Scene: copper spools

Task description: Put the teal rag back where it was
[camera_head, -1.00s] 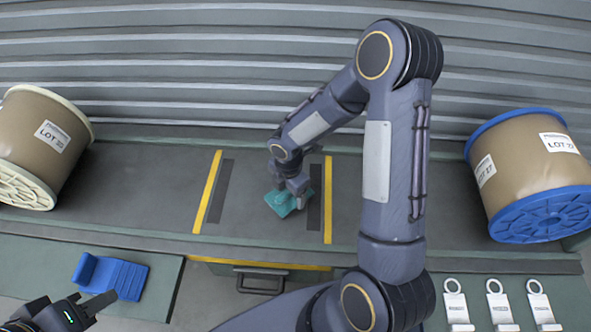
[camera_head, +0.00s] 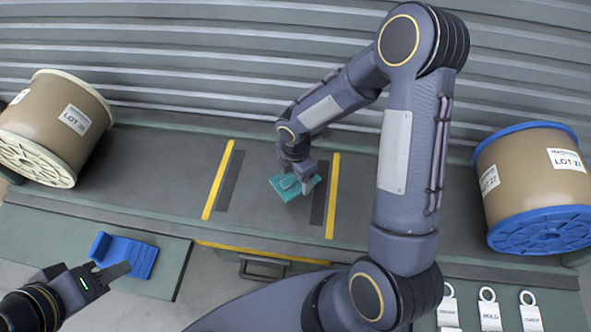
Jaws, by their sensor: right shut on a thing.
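The teal rag (camera_head: 285,192) is a small folded cloth on the grey shelf, between two yellow stripes and closer to the right one. My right gripper (camera_head: 297,188) reaches down from above and is shut on the rag. I cannot tell whether the rag is lifted off the surface. My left gripper (camera_head: 110,274) is at the lower left, beside the front of a blue holder; its fingers are seen edge-on, and I cannot tell whether they are open.
A blue stepped holder (camera_head: 128,252) lies on the green mat (camera_head: 40,225) at left. A cream-rimmed spool (camera_head: 55,125) stands at the left end, a blue-rimmed spool (camera_head: 530,180) at the right. Several white tags (camera_head: 490,312) lie at lower right. A drawer handle (camera_head: 262,268) shows below the shelf.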

